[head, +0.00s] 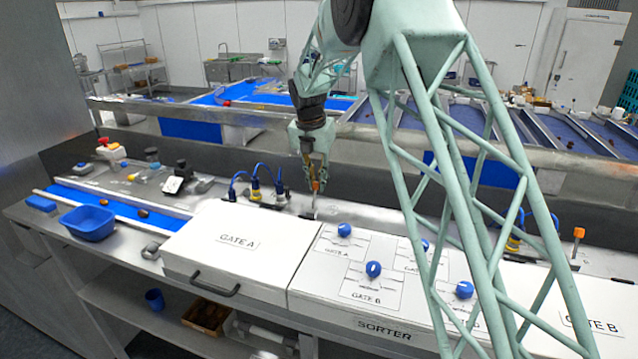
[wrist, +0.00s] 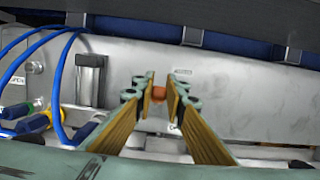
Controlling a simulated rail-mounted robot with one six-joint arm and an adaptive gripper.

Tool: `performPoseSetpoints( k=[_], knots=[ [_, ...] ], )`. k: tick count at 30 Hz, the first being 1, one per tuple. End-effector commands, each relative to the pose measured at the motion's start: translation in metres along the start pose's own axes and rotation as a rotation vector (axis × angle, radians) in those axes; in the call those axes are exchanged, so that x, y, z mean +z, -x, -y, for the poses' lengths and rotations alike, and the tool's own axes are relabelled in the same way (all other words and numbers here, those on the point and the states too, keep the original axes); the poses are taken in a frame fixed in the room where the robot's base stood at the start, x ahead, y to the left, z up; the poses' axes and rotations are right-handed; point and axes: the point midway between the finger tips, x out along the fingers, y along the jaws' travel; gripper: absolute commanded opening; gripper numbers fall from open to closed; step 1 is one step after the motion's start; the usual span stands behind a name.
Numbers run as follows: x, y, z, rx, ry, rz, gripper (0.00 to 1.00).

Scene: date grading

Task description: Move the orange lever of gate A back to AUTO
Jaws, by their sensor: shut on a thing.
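The orange lever of gate A (wrist: 159,94) shows as a small orange knob between my fingertips in the wrist view. My gripper (wrist: 158,92) is shut on it, one finger on each side. In the head view my gripper (head: 316,180) points down behind the right end of the white gate A cover (head: 210,262), and the lever's thin stem (head: 315,208) shows below it. Small label plates (wrist: 183,72) sit on the grey metal behind the lever; their words are too small to read, so I cannot tell which setting the lever is at.
A second orange lever (head: 579,233) stands at the right by the gate B cover (head: 598,322). Blue cables (wrist: 62,85) and connectors lie left of my gripper. The sorter panel (head: 375,312) with blue knobs (head: 373,269) is in front. A blue bowl (head: 88,224) stands at the left.

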Motion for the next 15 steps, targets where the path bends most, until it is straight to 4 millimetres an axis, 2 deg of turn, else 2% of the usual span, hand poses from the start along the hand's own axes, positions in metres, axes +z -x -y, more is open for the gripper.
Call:
performPoseSetpoints(
  k=[15],
  knots=[
    [0.0045, -0.0033, -0.0024, 0.002, 0.002, -0.059, 0.0]
  ],
)
